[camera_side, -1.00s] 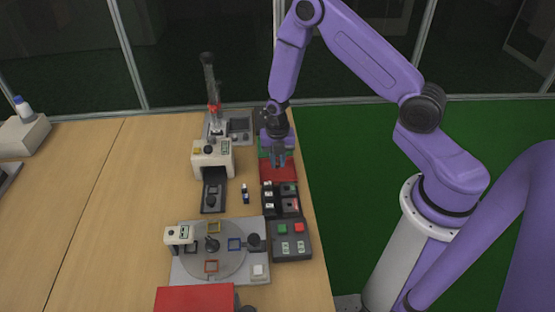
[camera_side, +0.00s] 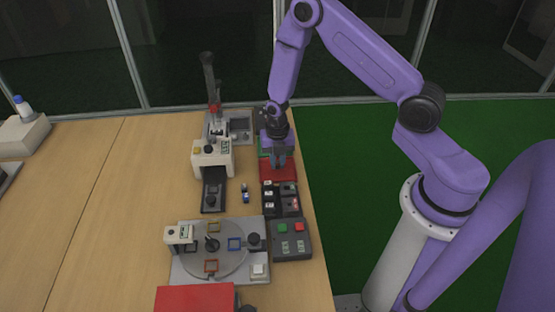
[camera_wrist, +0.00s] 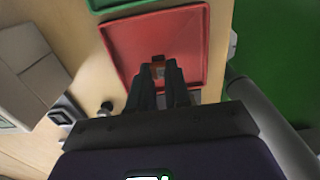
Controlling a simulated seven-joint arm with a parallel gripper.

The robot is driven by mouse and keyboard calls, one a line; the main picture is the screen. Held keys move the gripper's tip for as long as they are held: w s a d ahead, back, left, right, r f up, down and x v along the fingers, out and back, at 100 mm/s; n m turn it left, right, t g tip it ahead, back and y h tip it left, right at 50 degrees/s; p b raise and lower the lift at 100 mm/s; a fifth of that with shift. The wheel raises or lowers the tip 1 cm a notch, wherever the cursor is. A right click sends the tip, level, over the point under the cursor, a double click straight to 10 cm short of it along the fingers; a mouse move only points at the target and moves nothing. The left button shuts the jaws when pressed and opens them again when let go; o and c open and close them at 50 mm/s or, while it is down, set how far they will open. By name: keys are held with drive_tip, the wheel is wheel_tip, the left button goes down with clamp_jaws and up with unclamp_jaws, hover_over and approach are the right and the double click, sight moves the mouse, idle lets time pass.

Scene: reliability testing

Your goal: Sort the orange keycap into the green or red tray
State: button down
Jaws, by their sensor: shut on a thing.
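The red tray (camera_wrist: 185,30) fills the middle of the wrist view; it also shows in the side view (camera_side: 290,174) under my gripper. My gripper (camera_wrist: 158,68) is over the red tray, its fingers close together and pointing down into it. It is shut on a small brownish-orange piece, the orange keycap (camera_wrist: 158,72), mostly hidden by the fingers. I cannot tell whether the keycap touches the tray floor. The green tray (camera_wrist: 130,3) lies beyond the red one, at the top edge of the wrist view. In the side view my gripper (camera_side: 278,167) hides the keycap.
A white tester (camera_side: 213,155) with a dark slide stands left of the trays. A lever press (camera_side: 212,110) stands behind it. Black boxes (camera_side: 280,198) and a button box (camera_side: 290,238) stand in front of the trays. A grey turntable unit (camera_side: 215,250) is nearer.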

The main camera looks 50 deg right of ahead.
sight(277, 163)
drive_tip(key=shift+f, duration=0.55)
idle(0.5)
drive_tip(key=c, duration=1)
unclamp_jaws()
drive_tip(key=shift+r, duration=3)
drive_tip(key=shift+a, duration=0.1)
